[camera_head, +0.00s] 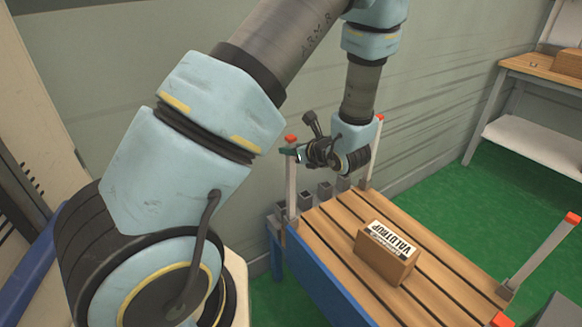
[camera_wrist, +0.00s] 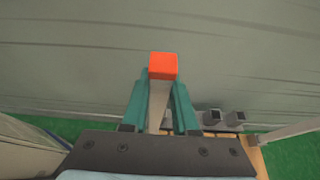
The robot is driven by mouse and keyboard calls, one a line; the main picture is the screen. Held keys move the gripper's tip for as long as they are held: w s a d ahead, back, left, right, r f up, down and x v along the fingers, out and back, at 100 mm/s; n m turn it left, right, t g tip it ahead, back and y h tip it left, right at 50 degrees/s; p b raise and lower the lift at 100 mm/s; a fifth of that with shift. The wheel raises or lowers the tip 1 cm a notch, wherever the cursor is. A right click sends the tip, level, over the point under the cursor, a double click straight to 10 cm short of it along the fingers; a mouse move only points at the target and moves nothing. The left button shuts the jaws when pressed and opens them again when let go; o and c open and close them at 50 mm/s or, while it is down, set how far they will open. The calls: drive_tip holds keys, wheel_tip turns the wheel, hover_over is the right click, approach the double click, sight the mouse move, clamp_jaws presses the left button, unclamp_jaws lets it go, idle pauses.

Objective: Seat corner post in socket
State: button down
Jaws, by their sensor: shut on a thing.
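The corner post (camera_head: 291,185) is a pale upright bar with an orange cap, at the near-left corner of the slatted wooden platform (camera_head: 345,222). In the wrist view its orange cap (camera_wrist: 163,66) stands above the teal fingers, with the pale shaft between them. My gripper (camera_head: 289,151) is shut on the post just below the cap; its fingers also show in the wrist view (camera_wrist: 160,105). The post looks near upright. Its lower end is by the platform's corner, and I cannot tell whether it is inside a socket.
A labelled cardboard box (camera_head: 384,254) lies on the slats. Other orange-capped posts stand at the back corner (camera_head: 375,155) and right corner (camera_head: 540,256); another orange cap (camera_head: 502,320) shows at the bottom. A wall runs behind. A workbench (camera_head: 545,72) stands at upper right, with green floor between.

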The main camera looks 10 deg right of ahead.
sight(291, 159)
drive_tip(key=shift+f+b, duration=0.65)
drive_tip(key=shift+f, duration=0.9)
drive_tip(key=shift+f, duration=0.15)
drive_tip(key=c, duration=0.7)
unclamp_jaws()
